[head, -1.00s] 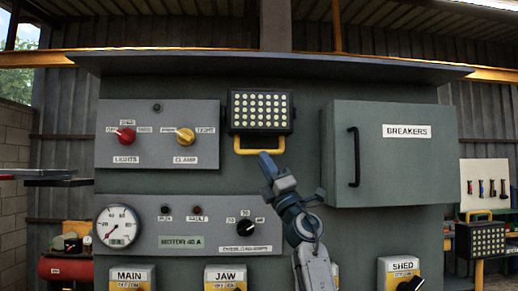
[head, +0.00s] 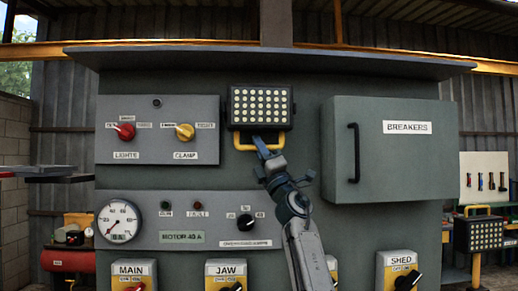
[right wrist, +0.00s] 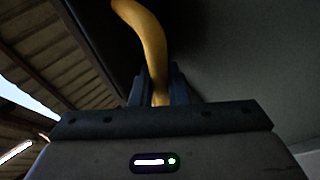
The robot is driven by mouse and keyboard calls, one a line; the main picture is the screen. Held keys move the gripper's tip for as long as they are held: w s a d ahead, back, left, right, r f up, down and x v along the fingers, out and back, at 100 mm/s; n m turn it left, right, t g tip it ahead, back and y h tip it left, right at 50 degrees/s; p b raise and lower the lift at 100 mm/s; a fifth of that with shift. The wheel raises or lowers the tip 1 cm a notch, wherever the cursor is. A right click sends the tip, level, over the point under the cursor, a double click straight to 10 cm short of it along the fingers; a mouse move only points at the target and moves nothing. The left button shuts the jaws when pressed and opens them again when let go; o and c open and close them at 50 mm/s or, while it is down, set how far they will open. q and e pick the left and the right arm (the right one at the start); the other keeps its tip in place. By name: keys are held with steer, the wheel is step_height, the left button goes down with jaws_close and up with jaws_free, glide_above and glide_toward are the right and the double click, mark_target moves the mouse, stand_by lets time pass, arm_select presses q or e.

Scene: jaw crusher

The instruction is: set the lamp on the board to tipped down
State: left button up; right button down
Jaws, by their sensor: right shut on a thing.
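The lamp (head: 260,107) is a dark box with rows of lit pale dots, mounted high in the middle of the grey board (head: 310,225). Its face points forward. A yellow handle (head: 241,145) hangs below it. My right gripper (head: 263,147) reaches up from below and is shut on the right part of this handle. In the right wrist view the yellow handle (right wrist: 152,50) runs down between the two dark fingers (right wrist: 159,88). My left gripper is not in view.
The clamp switch panel (head: 206,130) is left of the lamp. The breakers box (head: 420,160) with its black handle is close to the right. A motor panel (head: 180,215) lies below left. An overhanging ledge (head: 270,62) runs above the lamp.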

steer(key=w, duration=0.1)
steer(key=w+b, duration=0.1)
steer(key=w, duration=0.1)
steer(key=shift+w+r, duration=0.3)
steer(key=shift+r, duration=0.1)
